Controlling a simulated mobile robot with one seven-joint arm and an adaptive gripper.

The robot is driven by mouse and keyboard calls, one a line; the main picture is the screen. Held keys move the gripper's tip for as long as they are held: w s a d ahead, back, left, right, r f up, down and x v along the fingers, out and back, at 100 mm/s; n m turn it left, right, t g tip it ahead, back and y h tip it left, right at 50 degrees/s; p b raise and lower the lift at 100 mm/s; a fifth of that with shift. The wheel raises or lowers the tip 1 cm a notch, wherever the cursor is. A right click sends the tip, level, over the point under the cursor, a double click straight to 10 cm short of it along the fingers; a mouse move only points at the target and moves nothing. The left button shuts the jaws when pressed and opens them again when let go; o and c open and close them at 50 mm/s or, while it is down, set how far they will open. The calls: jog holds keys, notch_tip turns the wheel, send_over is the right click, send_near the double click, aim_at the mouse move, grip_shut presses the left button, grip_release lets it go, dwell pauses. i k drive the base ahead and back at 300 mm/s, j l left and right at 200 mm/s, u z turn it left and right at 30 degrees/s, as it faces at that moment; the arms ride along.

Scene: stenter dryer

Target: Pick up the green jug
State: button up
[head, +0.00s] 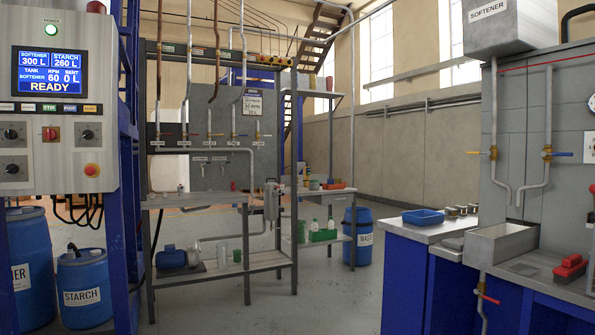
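Several small green vessels are in the head view, all far off, and I cannot tell which is the jug. One green vessel (237,256) stands on the lower shelf of the middle rack, to the right of a blue motor. Another green vessel (301,231) stands on the lower shelf of the bench behind, left of a green crate (323,236). A third, dull green vessel (314,185) is on that bench's top. Handles are too small to make out. My gripper is not in view.
The blue motor (174,257) sits on the rack's lower shelf. A blue waste drum (358,237) stands beside the back bench. A blue-sided counter with a blue tray (423,217) is at right. Control panel (56,98) and drums are at left. The middle floor (325,285) is clear.

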aim_at(301, 223)
jog(key=i+l+z, duration=0.2)
jog(key=i, duration=0.4)
jog(key=i+z, duration=0.15)
jog(key=i, duration=0.45)
jog(key=i+u, duration=0.2)
jog(key=i, duration=0.25)
jog(key=i+l+u, duration=0.2)
jog(key=i, duration=0.2)
jog(key=i+u, duration=0.2)
jog(key=i, duration=0.25)
jog(key=i+u, duration=0.3)
jog(key=i, duration=0.35)
jog(key=i+u, duration=0.25)
jog(key=i, duration=0.45)
jog(key=i+z, duration=0.25)
jog(key=i, duration=0.45)
jog(key=i+j+z, duration=0.25)
jog(key=i, duration=0.45)
jog(key=i+l+z, duration=0.2)
jog(key=i+z, duration=0.15)
jog(key=i, duration=0.25)
jog(key=i+z, duration=0.35)
jog(key=i, duration=0.3)
jog(key=i+l, duration=0.85)
jog(key=l, duration=0.15)
